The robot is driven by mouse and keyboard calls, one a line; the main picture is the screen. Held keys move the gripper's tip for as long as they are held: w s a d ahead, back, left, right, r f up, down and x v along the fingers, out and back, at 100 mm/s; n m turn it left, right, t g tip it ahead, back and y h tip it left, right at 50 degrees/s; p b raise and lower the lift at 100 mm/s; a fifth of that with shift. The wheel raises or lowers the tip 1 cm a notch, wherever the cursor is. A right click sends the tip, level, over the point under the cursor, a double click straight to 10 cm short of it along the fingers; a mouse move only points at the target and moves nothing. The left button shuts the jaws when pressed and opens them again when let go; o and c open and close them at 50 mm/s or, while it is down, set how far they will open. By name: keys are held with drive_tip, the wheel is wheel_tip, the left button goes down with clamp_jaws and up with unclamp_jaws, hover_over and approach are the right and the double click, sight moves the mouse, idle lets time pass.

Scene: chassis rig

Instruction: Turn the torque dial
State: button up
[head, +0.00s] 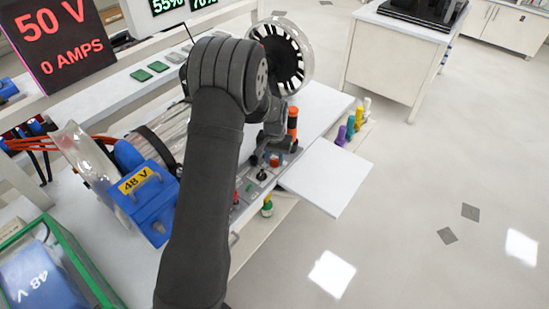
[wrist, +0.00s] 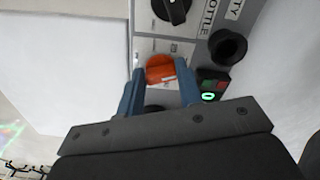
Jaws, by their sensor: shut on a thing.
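An orange-red round dial (wrist: 160,69) sits on a grey control panel in the wrist view, with a pale mark on its face. My gripper (wrist: 160,78) has its two blue fingers on either side of the dial, shut on it. No label naming torque is readable. In the head view the gripper (head: 272,152) is low over the panel (head: 243,200), and the arm covers part of it.
A blue 48 V box (head: 148,190) stands left of my arm. A white board (head: 326,175) lies right.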

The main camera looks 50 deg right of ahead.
sight(275, 160)
drive_tip(key=o, duration=1)
wheel_tip(275, 160, up, 18)
drive_tip(key=shift+f, duration=0.25)
wheel_tip(275, 160, down, 18)
drive_tip(key=shift+r, duration=0.2)
drive_tip(key=shift+r, duration=0.15)
idle(0.4)
